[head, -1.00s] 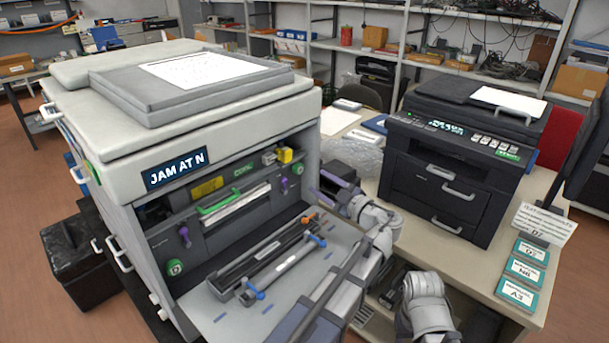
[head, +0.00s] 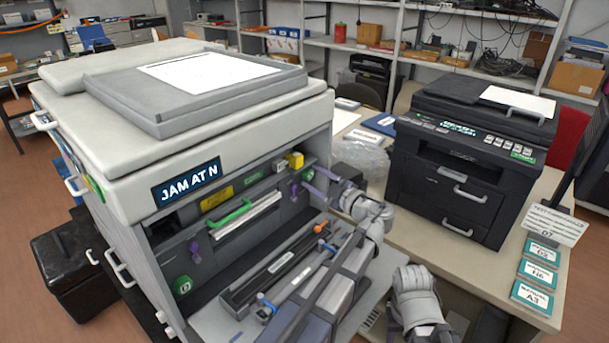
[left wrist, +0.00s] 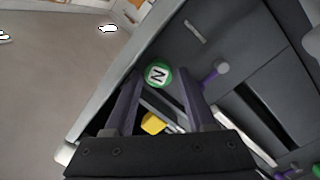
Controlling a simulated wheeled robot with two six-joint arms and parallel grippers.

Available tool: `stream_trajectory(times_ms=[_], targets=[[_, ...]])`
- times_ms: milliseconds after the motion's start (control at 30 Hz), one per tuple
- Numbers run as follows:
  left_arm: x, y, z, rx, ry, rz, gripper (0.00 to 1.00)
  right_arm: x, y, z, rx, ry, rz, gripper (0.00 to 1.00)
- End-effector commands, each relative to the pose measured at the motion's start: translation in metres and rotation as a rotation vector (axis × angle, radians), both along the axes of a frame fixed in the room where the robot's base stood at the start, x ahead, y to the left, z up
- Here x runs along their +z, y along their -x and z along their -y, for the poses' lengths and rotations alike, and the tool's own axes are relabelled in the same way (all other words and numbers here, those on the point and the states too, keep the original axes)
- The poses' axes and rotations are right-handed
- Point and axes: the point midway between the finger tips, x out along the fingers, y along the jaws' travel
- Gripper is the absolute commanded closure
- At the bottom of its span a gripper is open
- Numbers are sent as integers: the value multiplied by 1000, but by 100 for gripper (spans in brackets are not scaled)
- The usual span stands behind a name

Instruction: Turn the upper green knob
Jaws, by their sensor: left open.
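The upper green knob (head: 308,174) is a round disc on the right inner side of the grey copier's open front. In the left wrist view the green knob (left wrist: 158,76) bears a white label with a letter like N or Z. My left gripper (head: 313,182) is open with its purple fingers reaching toward the knob from the right. In the left wrist view the knob appears between the fingertips of my left gripper (left wrist: 160,80); whether they touch it I cannot tell. A lower green knob (head: 183,285) sits at the lower left of the opening.
A purple lever (left wrist: 215,72) stands close beside the knob. A yellow block (head: 295,160) and a green handle (head: 232,217) are also in the opening. A drawer unit with a long dark cartridge (head: 270,270) extends below. A black printer (head: 455,165) stands to the right.

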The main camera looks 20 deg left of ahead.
Motion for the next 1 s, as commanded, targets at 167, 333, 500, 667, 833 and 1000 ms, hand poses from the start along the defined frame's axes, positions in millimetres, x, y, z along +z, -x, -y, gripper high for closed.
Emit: stream_trajectory(times_ms=[167,333,500,667,833,1000], targets=[[0,-1,1,-1,0,0,44,0,0,0,0,0,0,50],[0,0,0,-1,0,0,54,0,0,0,0,0,0,50],[0,0,0,0,0,0,74,0,0,0,0,0,0,50],[0,0,0,0,0,0,92,0,0,0,0,0,0,50],[0,0,0,0,0,0,100,0,0,0,0,0,0,50],[1,0,0,0,-17,-46,100,3,0,0,0,0,0,50]])
